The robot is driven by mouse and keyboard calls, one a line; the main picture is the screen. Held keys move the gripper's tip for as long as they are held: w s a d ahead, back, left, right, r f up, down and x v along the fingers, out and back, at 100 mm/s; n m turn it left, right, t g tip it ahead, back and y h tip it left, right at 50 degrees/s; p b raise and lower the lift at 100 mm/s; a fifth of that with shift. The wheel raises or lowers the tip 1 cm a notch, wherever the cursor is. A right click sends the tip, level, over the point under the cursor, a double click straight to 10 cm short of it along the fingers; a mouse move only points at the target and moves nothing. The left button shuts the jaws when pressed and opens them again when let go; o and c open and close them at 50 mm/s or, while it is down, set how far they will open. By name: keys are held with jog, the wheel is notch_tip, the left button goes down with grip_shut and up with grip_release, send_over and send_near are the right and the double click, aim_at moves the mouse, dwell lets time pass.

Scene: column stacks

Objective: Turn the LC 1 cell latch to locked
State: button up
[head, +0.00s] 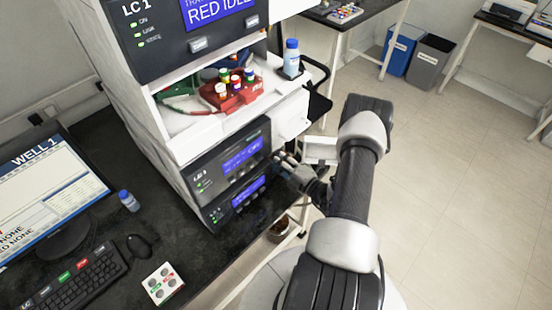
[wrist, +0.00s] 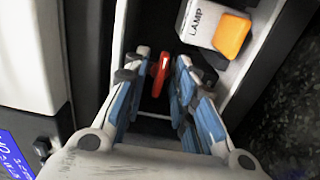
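A small red latch handle (wrist: 161,76) shows in the wrist view inside a dark recess of a white-framed housing. It lies nearly lengthwise in the picture, its top tilted slightly right. My gripper (wrist: 161,68) has its blue-grey fingers apart, one on each side of the red handle. The gaps are narrow, and I cannot tell whether either finger touches it. In the head view my gripper (head: 283,163) is at the right side of the lower LC 1 unit (head: 225,162); the latch is hidden there.
A white block marked LAMP with an orange end (wrist: 231,36) sits close right of my fingers. Above the unit, an open shelf holds a red rack (head: 236,99) with several vials and a blue-capped bottle (head: 291,60). A monitor (head: 45,190) stands left.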

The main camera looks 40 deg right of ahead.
grip_shut()
jog(key=shift+n, duration=0.3)
jog(key=n+b, duration=0.4)
jog(key=n, duration=1.3)
dwell(0.3)
jog(key=shift+n, duration=0.3)
dwell(0.3)
jog(key=shift+o, duration=0.9)
grip_release()
